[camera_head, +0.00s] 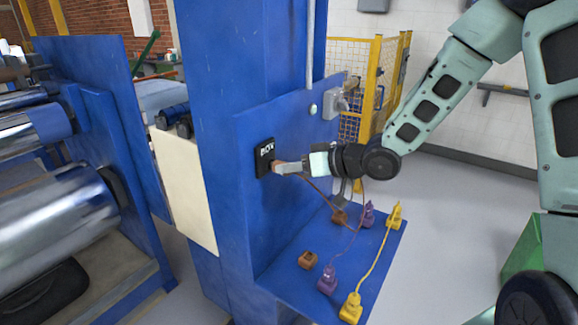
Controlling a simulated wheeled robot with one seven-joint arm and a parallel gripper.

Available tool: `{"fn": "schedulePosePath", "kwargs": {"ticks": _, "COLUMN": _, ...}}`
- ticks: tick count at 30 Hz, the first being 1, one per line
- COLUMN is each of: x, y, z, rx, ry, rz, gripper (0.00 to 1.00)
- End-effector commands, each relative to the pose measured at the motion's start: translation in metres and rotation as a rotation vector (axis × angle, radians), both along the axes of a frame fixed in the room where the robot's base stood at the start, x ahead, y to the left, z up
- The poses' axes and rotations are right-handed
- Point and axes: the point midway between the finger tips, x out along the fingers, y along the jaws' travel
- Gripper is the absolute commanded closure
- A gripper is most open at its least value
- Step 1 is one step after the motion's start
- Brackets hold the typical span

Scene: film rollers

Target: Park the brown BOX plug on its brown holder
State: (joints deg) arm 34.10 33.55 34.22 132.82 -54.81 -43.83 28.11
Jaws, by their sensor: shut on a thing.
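My gripper (285,168) is shut on the brown BOX plug (276,166), which shows as a small brown patch between the fingers. The plug is right at the black BOX socket plate (264,157) on the blue upright panel; I cannot tell whether it is inserted or just in front. A brown cable (318,190) hangs from the plug down to a brown block (340,218) at the back of the blue shelf. The brown holder (308,260) sits empty on the shelf's left part, below my gripper.
On the blue shelf (290,279), a purple plug (327,279) and a yellow plug (351,308) stand at the front, with cables to a purple block (367,215) and a yellow block (395,216). A grey box (332,104) is on the panel. Large rollers (50,220) stand left.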

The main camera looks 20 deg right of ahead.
Motion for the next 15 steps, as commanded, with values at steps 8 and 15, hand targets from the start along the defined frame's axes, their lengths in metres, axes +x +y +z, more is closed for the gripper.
{"fn": "schedulePosePath", "kwargs": {"ticks": 8, "x": -0.007, "y": -0.005, "z": 0.001, "rx": -0.001, "ry": 0.000, "rz": -0.001, "gripper": 0.96}}
{"fn": "schedulePosePath", "kwargs": {"ticks": 15, "x": -0.012, "y": -0.009, "z": 0.001, "rx": 0.000, "ry": 0.000, "rz": 0.000, "gripper": 0.96}}
